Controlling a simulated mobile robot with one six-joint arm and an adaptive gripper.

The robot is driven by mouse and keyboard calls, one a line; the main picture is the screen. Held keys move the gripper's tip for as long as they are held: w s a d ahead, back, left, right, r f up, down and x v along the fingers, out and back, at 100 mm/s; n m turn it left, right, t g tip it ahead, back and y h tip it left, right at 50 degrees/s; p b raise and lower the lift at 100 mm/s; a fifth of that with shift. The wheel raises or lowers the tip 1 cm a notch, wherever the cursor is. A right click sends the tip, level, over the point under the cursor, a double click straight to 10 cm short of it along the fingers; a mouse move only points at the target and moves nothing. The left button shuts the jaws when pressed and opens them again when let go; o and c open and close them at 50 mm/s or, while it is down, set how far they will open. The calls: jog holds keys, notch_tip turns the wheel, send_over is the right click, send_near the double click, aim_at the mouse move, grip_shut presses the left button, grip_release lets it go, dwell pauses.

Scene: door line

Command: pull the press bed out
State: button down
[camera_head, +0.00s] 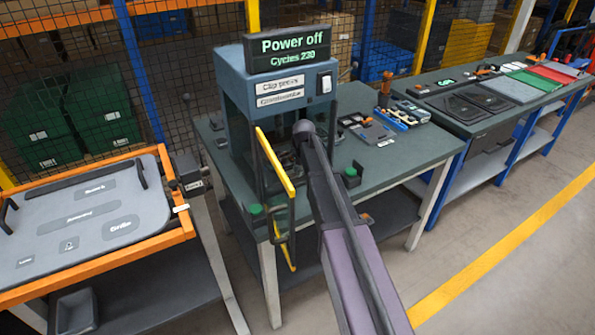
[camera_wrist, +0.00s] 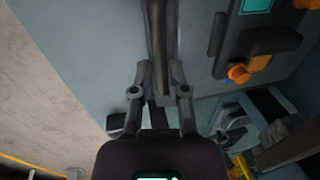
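The press (camera_head: 275,95) is a blue-grey housing on a dark green bench, with a "Power off, Cycles 230" sign on top. Its yellow-edged guard door (camera_head: 275,165) stands swung out at the front left. The press bed is not clearly visible; my arm covers much of the opening. My arm reaches to the press front, and my gripper's fingers are hidden in the head view. In the wrist view, my gripper (camera_wrist: 160,72) has its two fingers on either side of a dark bar (camera_wrist: 158,30). Whether they grip it is unclear.
Green buttons (camera_head: 351,172) sit on the bench (camera_head: 400,155) front edge. Small tools and devices lie right of the press. An orange-framed cart with a grey tray (camera_head: 90,215) stands left. Another bench with panels (camera_head: 520,85) is at the right. Floor at right is clear.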

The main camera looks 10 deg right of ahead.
jog(key=shift+s, duration=0.1)
jog(key=s+d, duration=0.3)
jog(key=s, duration=0.6)
jog(key=s+d, duration=0.3)
jog(key=s, duration=0.7)
jog(key=shift+s+d, duration=0.2)
jog(key=shift+s, duration=0.05)
jog(key=c, duration=0.6)
grip_release()
jog(key=shift+c, duration=0.2)
jog(key=shift+r, duration=0.1)
